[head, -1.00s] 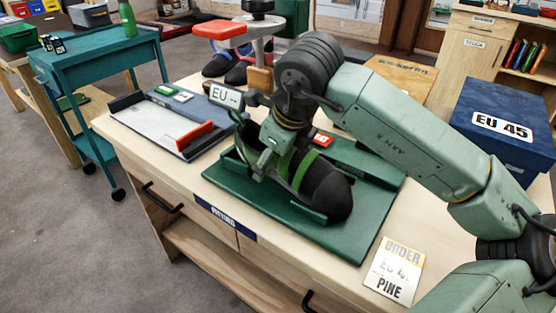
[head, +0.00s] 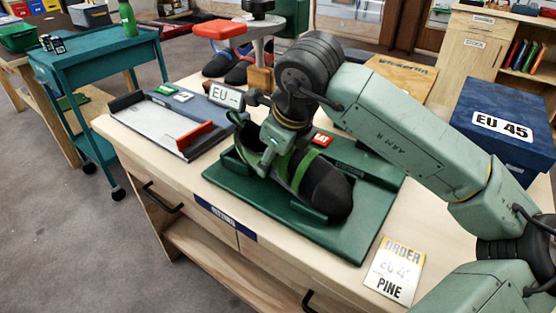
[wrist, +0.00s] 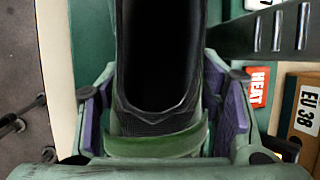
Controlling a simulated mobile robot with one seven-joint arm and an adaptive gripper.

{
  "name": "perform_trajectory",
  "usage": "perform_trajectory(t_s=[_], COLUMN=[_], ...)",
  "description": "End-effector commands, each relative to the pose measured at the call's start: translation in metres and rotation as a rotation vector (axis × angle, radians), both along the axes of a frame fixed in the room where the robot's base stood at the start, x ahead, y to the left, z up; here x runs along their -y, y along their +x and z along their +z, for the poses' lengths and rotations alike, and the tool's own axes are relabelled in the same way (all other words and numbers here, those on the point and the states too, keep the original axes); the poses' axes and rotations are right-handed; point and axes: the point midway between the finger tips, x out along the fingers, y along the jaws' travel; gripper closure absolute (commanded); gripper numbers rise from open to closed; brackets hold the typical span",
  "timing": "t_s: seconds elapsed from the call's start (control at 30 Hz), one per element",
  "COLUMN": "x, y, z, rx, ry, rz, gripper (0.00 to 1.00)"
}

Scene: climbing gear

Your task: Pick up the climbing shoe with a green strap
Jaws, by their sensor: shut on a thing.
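The climbing shoe (head: 328,188) is black with green straps. It sits on a green tray-like board (head: 340,234) on the bench, its toe toward the lower right. The shoe's underside is hidden.
A grey tray (head: 150,127) with a red block lies to the left. A blue box (head: 500,145) marked EU 45 stands at the right. An order card (head: 394,270) lies at the front. Another pair of shoes (head: 238,70) is behind, by a red-topped stand (head: 220,30).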

Motion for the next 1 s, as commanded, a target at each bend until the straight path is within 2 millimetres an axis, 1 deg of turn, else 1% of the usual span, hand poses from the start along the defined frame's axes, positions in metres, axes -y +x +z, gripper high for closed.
perform_trajectory(t_s=[0.17, 0.27, 0.37, 0.53, 0.57, 0.63, 0.77, 0.9, 1.0], x=[0.000, 0.000, 0.000, 0.000, 0.003, 0.007, 0.014, 0.022, 0.027], y=[0.000, 0.000, 0.001, 0.000, -0.008, -0.023, -0.054, -0.090, -0.113], z=[0.000, 0.004, 0.013, 0.038, 0.035, 0.035, 0.037, 0.041, 0.044], rx=[0.000, 0.000, 0.002, 0.003, 0.002, 0.002, 0.004, 0.004, 0.003], ry=[0.000, -0.001, -0.001, -0.002, -0.001, -0.002, -0.002, -0.001, -0.002], rz=[-0.001, -0.001, -0.001, -0.001, -0.001, -0.003, -0.002, -0.003, -0.002], gripper=[0.78, 0.78, 0.78, 0.78, 0.78, 0.78, 0.78, 0.78, 0.78])
